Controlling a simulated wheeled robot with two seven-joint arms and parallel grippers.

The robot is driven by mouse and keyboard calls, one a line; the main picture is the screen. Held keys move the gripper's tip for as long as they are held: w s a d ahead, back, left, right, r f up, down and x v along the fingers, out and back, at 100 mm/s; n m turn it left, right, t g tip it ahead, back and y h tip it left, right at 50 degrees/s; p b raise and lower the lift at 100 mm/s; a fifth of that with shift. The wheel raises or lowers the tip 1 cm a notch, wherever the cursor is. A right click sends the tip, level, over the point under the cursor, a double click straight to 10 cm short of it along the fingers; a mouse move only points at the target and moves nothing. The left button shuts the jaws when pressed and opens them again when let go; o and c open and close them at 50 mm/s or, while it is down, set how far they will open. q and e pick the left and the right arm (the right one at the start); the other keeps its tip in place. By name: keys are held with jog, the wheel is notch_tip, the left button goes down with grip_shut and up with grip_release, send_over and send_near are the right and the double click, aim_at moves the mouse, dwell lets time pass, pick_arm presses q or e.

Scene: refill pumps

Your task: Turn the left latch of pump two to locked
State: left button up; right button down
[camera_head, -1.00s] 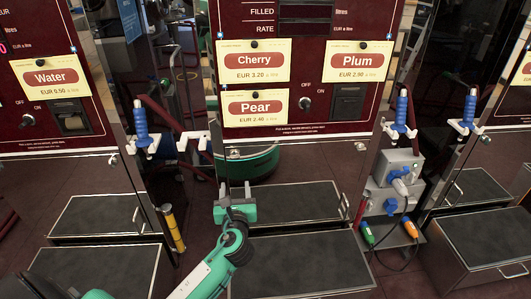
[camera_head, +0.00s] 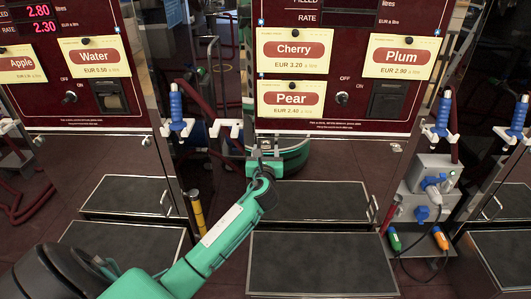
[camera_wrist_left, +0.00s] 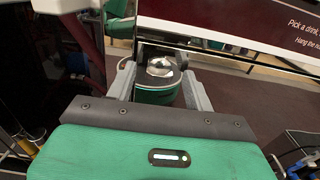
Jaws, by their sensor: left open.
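The middle pump (camera_head: 345,110) carries Cherry, Pear and Plum cards; I see no pump number. My left gripper (camera_head: 265,157) is at this pump's lower left panel corner and covers the left latch there in the head view. In the left wrist view, a round silver piece, apparently the latch (camera_wrist_left: 160,67), shows between the two open grey fingers of my left gripper (camera_wrist_left: 161,82). I cannot tell whether the fingers touch it or which way it is turned. My right gripper is not in view.
A blue nozzle (camera_head: 177,108) and an empty white hook (camera_head: 226,129) are to the left. A grey socket box (camera_head: 432,178) stands right. Dark steps (camera_head: 320,265) lie below the pump.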

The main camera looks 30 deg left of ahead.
pick_arm(q)
jog(key=c, duration=1)
